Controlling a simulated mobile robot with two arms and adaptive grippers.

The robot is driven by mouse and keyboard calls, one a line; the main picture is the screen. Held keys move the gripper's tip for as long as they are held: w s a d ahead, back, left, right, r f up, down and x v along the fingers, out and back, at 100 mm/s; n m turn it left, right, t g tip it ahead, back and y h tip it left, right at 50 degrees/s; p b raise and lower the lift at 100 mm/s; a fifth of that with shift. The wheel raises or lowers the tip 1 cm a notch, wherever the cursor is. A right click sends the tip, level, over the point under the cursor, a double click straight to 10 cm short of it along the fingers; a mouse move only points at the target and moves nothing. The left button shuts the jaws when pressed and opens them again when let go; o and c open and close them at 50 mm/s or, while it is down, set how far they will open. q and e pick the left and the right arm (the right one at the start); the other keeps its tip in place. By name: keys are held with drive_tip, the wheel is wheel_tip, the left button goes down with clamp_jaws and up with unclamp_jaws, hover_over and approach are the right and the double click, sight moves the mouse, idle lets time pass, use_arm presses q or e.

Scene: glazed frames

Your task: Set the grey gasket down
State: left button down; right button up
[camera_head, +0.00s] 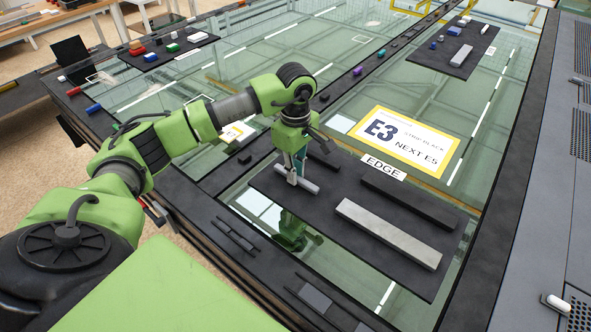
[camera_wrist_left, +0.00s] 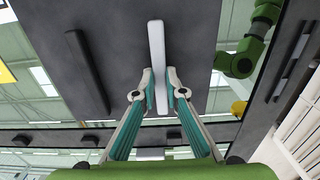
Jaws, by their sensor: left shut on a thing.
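My left gripper (camera_head: 294,180) is over the near left part of a dark mat (camera_head: 350,240) on the glass, pointing down. It is shut on a short light grey bar, the grey gasket (camera_head: 311,189). In the left wrist view the gasket (camera_wrist_left: 157,50) runs lengthwise between the fingertips (camera_wrist_left: 158,95) and out beyond them. The gasket is low over the mat; I cannot tell whether it touches. The fingers hide part of it. My right gripper is not in view.
A short black bar (camera_head: 323,159) lies beside the gasket. A long black bar (camera_head: 410,202) and a long grey bar (camera_head: 388,233) lie to the right on the mat. An "EDGE" label (camera_head: 383,168) and a yellow-bordered E3 sign (camera_head: 405,141) are behind. Bare mat lies between the bars.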

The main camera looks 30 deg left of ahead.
use_arm(q)
drive_tip(key=shift+f, duration=0.1)
drive_tip(key=c, duration=2.5)
unclamp_jaws()
drive_tip(key=shift+f, duration=0.1)
drive_tip(key=o, duration=0.4)
drive_tip(key=shift+r, duration=0.35)
drive_tip(key=shift+r+b, duration=1.65)
drive_tip(key=shift+r, duration=4.25)
